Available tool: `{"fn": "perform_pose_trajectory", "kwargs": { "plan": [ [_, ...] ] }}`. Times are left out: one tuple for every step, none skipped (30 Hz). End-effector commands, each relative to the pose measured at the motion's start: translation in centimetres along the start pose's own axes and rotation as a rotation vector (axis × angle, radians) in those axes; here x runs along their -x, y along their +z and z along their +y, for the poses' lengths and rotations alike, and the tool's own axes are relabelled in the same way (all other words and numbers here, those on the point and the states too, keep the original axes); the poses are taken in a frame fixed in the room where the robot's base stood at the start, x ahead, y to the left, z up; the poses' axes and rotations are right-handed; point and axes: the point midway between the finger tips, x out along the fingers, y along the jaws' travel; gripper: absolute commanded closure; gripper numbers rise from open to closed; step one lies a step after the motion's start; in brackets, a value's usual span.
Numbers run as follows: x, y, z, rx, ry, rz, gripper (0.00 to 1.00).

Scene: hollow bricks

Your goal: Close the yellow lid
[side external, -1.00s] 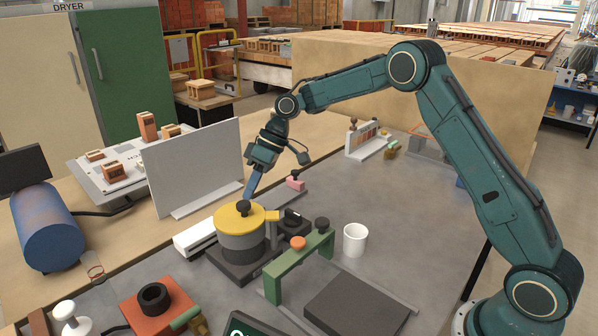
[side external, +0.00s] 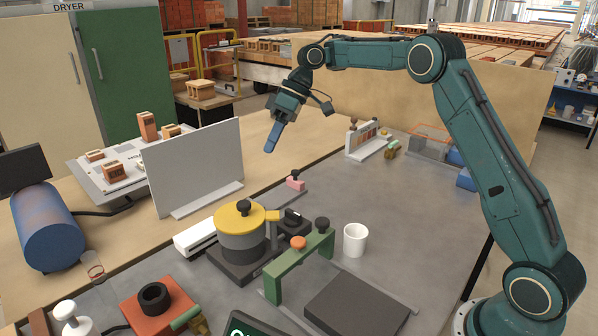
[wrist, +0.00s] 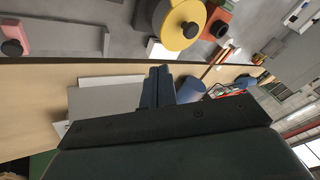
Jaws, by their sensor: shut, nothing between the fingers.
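The yellow lid (side external: 239,215) with a dark round knob lies flat on top of the grey round pot (side external: 241,243), which stands on a dark base. No gap between lid and pot shows in the side view. The lid also shows in the wrist view (wrist: 180,25), near the top edge. My gripper (side external: 270,148) is shut and empty, raised well above the bench, behind and above the lid and clear of it. Its closed fingers show in the wrist view (wrist: 159,72).
A green bracket (side external: 300,262) with an orange knob and a white cup (side external: 355,240) stand right of the pot. A light grey upright panel (side external: 195,168) stands behind left. A pink block (side external: 295,181) lies behind the pot.

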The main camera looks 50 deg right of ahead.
Motion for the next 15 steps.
{"fn": "perform_pose_trajectory", "kwargs": {
  "plan": [
    [0.4,0.0,0.1,0.0,0.001,0.001,1.0],
    [0.6,0.0,0.1,0.001,0.001,0.002,1.0],
    [0.8,0.0,0.1,0.0,0.001,0.001,1.0],
    [1.0,0.0,0.1,0.0,0.0,0.001,1.0],
    [1.2,0.0,0.1,0.0,0.001,0.001,1.0],
    [1.4,0.0,0.1,0.0,0.002,0.0,1.0],
    [1.5,0.1,0.1,-0.001,0.001,0.0,1.0],
    [1.6,0.1,0.1,-0.001,0.002,-0.001,1.0],
    [1.7,0.1,0.1,-0.001,0.003,-0.001,1.0],
    [1.8,0.1,0.1,-0.001,0.003,-0.001,1.0],
    [1.9,0.1,0.1,-0.001,0.003,-0.001,1.0],
    [1.9,0.1,0.1,-0.001,0.003,-0.001,1.0],
    [1.9,0.1,0.1,-0.001,0.003,-0.002,1.0],
    [1.9,0.1,0.1,-0.001,0.003,-0.002,1.0],
    [2.0,0.1,0.1,-0.001,0.003,-0.002,1.0]
  ]
}}
